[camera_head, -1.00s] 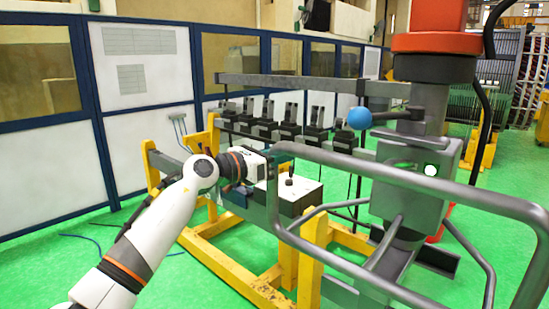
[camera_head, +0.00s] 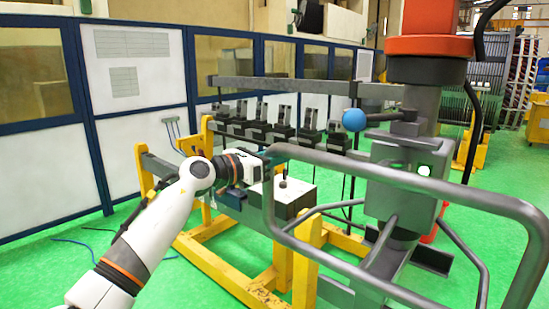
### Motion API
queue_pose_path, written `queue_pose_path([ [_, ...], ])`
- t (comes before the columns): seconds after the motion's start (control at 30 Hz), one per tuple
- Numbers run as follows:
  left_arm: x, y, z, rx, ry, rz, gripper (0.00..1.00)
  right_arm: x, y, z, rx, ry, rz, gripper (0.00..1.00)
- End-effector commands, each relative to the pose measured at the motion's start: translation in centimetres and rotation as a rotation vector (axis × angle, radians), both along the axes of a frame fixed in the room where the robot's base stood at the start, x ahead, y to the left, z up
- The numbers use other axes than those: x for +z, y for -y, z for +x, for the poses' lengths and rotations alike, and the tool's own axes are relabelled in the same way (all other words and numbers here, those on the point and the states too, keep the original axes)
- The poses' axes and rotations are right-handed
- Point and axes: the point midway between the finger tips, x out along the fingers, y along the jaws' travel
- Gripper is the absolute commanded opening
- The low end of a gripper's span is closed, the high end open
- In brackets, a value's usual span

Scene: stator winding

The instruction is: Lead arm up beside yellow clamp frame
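The yellow clamp frame (camera_head: 220,262) stands on the green floor in the middle of the view, with a row of dark clamps (camera_head: 262,122) along its upper bar. My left arm comes in from the lower left, and its wrist is in front of the frame's left part. My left gripper (camera_head: 268,163) is at the end of that wrist, close to the upper left corner of the grey tube handle. Its fingers are small and dark, and I cannot tell whether they are open or whether they touch the tube. My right gripper is not in view.
A bent grey tube handle (camera_head: 395,176) crosses the right foreground. A grey and red column machine (camera_head: 405,185) with a blue ball (camera_head: 354,120) stands behind it. A pale block (camera_head: 290,195) sits on the frame. Blue-framed wall panels (camera_head: 148,160) stand at the left.

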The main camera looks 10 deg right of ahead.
Motion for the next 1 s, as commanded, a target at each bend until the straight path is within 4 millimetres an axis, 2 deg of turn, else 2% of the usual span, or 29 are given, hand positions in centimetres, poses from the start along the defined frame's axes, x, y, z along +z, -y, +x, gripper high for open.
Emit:
queue_pose_path([
  [0.37, 0.0, 0.0, 0.0, -0.001, 0.001, 0.0, 0.0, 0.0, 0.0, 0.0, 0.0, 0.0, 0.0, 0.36],
  [0.4, 0.0, 0.0, 0.0, -0.001, 0.001, 0.0, 0.3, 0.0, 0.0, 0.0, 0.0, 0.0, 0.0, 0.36],
  [0.53, 0.0, 0.0, 0.0, -0.001, 0.001, 0.0, 0.52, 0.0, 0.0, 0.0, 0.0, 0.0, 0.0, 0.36],
  [0.83, 0.0, -0.1, 0.0, 0.0, 0.001, 0.0, 0.52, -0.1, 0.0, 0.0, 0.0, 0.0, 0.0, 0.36],
  [1.0, -0.2, -1.4, -0.5, 0.001, 0.004, 0.0, 0.52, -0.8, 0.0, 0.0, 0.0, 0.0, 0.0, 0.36],
])
